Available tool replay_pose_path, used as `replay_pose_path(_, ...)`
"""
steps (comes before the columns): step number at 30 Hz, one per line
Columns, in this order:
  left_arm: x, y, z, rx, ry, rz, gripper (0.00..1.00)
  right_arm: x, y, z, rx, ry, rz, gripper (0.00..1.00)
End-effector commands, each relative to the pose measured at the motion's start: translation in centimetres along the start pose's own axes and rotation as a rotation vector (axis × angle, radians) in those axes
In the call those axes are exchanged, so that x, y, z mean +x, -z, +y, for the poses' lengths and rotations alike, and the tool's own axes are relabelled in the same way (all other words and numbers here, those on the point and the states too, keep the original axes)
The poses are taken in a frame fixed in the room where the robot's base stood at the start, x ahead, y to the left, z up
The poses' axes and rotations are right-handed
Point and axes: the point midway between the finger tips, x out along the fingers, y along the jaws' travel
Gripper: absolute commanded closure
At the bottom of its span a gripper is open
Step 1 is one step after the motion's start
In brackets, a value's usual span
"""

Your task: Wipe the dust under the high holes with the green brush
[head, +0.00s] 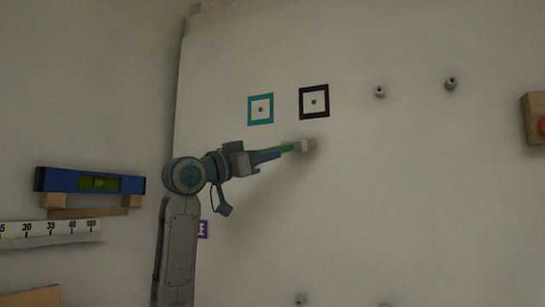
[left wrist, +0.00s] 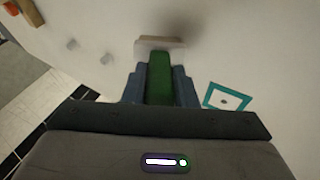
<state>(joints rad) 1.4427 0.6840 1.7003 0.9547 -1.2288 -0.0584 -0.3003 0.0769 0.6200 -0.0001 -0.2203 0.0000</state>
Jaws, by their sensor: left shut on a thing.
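Two small high holes show in the head view, one inside a teal square frame (head: 261,109) and one inside a black square frame (head: 314,102). My left gripper (head: 272,155) is shut on the handle of the green brush (head: 288,149). The brush's pale head (head: 308,145) is at the wall just below the black frame; whether it touches cannot be told. In the left wrist view the green handle (left wrist: 159,75) runs between my blue fingers. The teal frame (left wrist: 227,97) is right of them. A dark smudge (left wrist: 203,25), dust or shadow, lies beyond the brush head. My right gripper is out of view.
Two grey pegs (head: 380,92) (head: 451,84) stick out right of the frames. A wooden block with a red part (head: 535,118) is at the right edge. A blue level (head: 90,181) rests on wooden supports at the left, above a number strip (head: 50,229).

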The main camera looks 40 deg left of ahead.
Motion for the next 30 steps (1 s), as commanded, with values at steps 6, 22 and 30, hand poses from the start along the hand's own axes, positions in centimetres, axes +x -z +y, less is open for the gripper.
replay_pose_path(6,-0.1,0.1,-0.1,0.001,0.000,0.001,0.97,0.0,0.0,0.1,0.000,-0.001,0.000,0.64)
replay_pose_path(22,-3.3,1.2,1.7,0.002,0.000,0.002,0.97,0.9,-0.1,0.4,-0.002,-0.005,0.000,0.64)
replay_pose_path(30,-5.0,1.9,2.7,0.002,0.000,0.002,0.97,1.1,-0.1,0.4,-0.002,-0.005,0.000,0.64)
